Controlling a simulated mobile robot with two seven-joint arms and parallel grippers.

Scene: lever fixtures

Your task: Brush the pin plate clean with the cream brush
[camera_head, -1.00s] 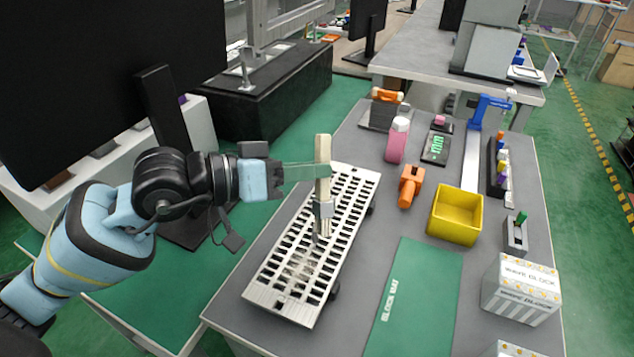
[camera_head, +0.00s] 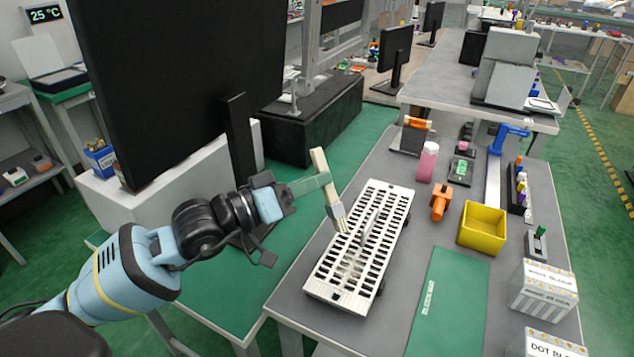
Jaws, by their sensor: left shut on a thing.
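The pin plate (camera_head: 387,212) is a pale slotted plate lying lengthwise on the grey table, with greyish dust around its lower middle and a short grey upright pin near its centre. My left gripper (camera_head: 318,183) is shut on the cream brush (camera_head: 328,188). The brush is tilted, its handle top leaning left and its bristles pointing down over the left edge of the plate. I cannot tell whether the bristles touch the plate. My right gripper is not in view.
A yellow bin (camera_head: 483,228), an orange part (camera_head: 440,202) and a pink bottle (camera_head: 427,162) stand right of the plate. A green mat (camera_head: 448,300) lies in front. White boxes (camera_head: 543,290) stand at the right. A large black monitor (camera_head: 175,85) rises behind my left arm.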

